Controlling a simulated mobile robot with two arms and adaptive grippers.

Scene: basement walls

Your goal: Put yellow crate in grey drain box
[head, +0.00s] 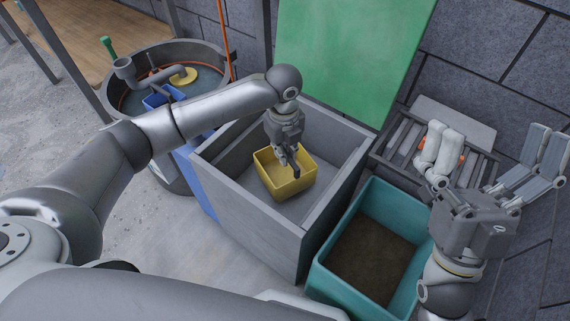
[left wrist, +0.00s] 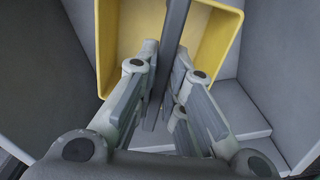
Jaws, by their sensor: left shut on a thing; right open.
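The yellow crate (head: 270,181) is inside the grey drain box (head: 247,226). My left gripper (head: 291,164) reaches down into the box from above and is shut on the crate. In the left wrist view, the fingers (left wrist: 165,60) close around a dark grey bar that crosses the yellow crate (left wrist: 217,45). The crate looks nearly upright. I cannot tell whether its underside touches the box floor. My right gripper (head: 493,155) is open and empty at the right, with its fingers spread wide.
A teal bin (head: 331,277) with brown contents stands right of the grey box. A slatted rack (head: 402,142) is behind it, with something orange on it. A green panel (head: 345,55) leans behind the box. A round tank (head: 122,98) with blue and yellow items stands at the left.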

